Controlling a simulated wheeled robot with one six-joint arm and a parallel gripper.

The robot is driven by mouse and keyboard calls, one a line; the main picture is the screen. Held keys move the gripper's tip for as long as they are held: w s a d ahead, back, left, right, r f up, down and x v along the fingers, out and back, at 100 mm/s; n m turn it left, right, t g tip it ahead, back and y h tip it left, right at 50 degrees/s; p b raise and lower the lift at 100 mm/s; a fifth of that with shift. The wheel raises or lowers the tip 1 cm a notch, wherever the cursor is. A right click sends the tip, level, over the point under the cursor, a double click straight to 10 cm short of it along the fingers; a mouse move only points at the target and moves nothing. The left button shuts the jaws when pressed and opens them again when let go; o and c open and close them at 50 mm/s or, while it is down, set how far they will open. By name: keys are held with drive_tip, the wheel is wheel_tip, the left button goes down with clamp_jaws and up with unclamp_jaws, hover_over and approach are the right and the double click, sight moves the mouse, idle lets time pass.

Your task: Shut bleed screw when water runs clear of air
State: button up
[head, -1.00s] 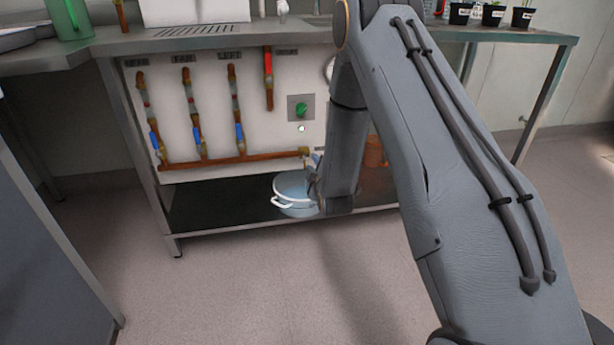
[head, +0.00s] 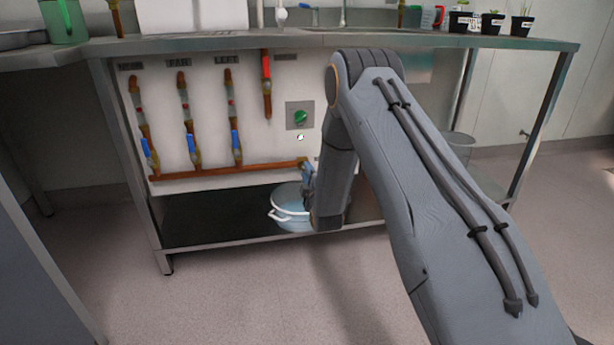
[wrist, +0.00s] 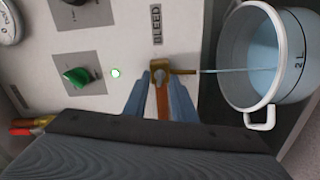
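The bleed screw (wrist: 160,77) is a small brass fitting under the BLEED label (wrist: 157,25) in the wrist view. A brass spout (wrist: 186,72) points right from it. A thin, pale, unbroken stream (wrist: 222,71) runs from the spout into a white pot (wrist: 261,118). My gripper (wrist: 160,82) has one finger on each side of the screw, with narrow gaps seeming to show. Contact with the screw cannot be made out. Bluish water (wrist: 265,55) stands in the pot. In the head view the pot (head: 276,216) is on the lower shelf, and my arm hides the screw.
A green knob (wrist: 76,77) and a small lit green lamp (wrist: 116,72) are on the panel left of the screw. A horizontal copper pipe (head: 230,170) with blue-handled valves runs along the panel. The bench top (head: 440,40) overhangs it. The shelf (head: 215,220) left of the pot is clear.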

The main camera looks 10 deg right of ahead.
drive_tip(key=shift+w, duration=0.2)
drive_tip(key=shift+c, duration=0.4)
clamp_jaws()
drive_tip(key=shift+m, duration=0.3)
drive_tip(key=shift+m+p, duration=3.75)
drive_tip(key=shift+m, duration=3.65)
